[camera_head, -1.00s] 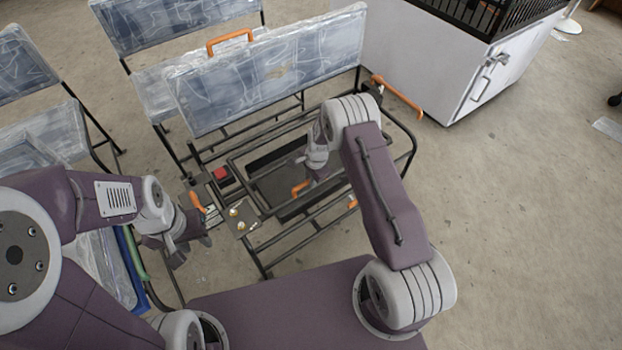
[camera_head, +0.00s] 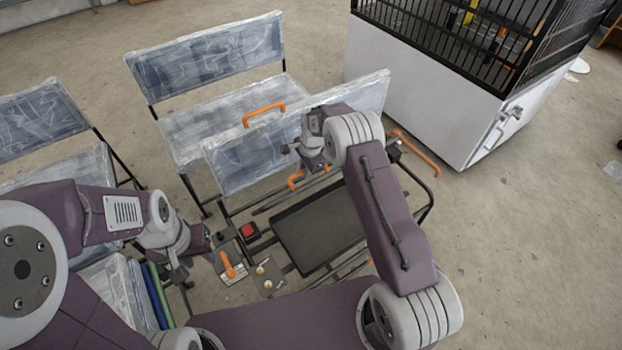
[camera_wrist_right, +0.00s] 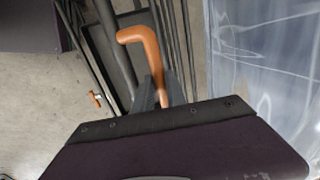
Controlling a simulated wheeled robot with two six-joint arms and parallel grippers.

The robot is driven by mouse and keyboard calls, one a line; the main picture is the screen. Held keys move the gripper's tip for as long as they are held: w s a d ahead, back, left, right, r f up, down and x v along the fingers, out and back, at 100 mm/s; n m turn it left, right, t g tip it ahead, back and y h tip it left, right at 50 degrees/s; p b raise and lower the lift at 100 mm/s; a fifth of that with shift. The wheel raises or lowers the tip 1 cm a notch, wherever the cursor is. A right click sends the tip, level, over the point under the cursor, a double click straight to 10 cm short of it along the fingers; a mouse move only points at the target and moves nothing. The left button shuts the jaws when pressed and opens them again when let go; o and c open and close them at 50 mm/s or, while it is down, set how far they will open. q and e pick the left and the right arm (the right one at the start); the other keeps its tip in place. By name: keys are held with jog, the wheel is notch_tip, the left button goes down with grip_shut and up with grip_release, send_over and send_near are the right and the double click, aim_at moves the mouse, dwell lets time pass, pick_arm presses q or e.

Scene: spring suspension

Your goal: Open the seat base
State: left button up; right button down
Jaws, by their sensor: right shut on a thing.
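The seat base is a black metal frame with a flat dark panel (camera_head: 318,228) in its middle, now largely uncovered. A plastic-wrapped panel (camera_head: 240,160) with an orange handle (camera_head: 264,114) on top stands behind it. My right gripper (camera_head: 297,168) is close to this wrapped panel. It is shut on a bent orange handle (camera_head: 294,181), whose curved end (camera_wrist_right: 142,45) sticks out past the fingers in the right wrist view. My left gripper (camera_head: 203,240) is empty beside the frame's left side, near an orange lever (camera_head: 227,264); its finger opening is unclear.
A red button (camera_head: 249,230) and brass knobs (camera_head: 263,272) sit on the frame's left plates. Another orange handle (camera_head: 415,152) is at the right. A white cabinet with a black cage (camera_head: 430,95) stands behind right. Wrapped seats (camera_head: 215,110) stand behind. The floor at right is clear.

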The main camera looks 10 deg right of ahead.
pick_arm(q)
jog(key=shift+w+a+f, duration=0.15)
jog(key=shift+w+f, duration=0.1)
jog(key=shift+w, duration=0.25)
pick_arm(e)
jog(key=shift+w+a+r, duration=0.2)
jog(key=shift+w+a, duration=0.05)
jog(key=shift+w, duration=0.4)
jog(key=shift+w+a+r, duration=0.15)
jog(key=shift+w+a, duration=0.1)
jog(key=shift+w, duration=0.4)
jog(key=shift+w+a+r, duration=0.2)
jog(key=shift+w+a, duration=0.05)
jog(key=shift+w, duration=0.4)
jog(key=c, duration=1.4)
grip_release()
pick_arm(q)
jog(key=shift+w, duration=0.15)
pick_arm(e)
jog(key=shift+o, duration=0.2)
jog(key=shift+w, duration=0.15)
pick_arm(q)
jog(key=shift+r, duration=0.35)
pick_arm(e)
jog(key=v, duration=0.9)
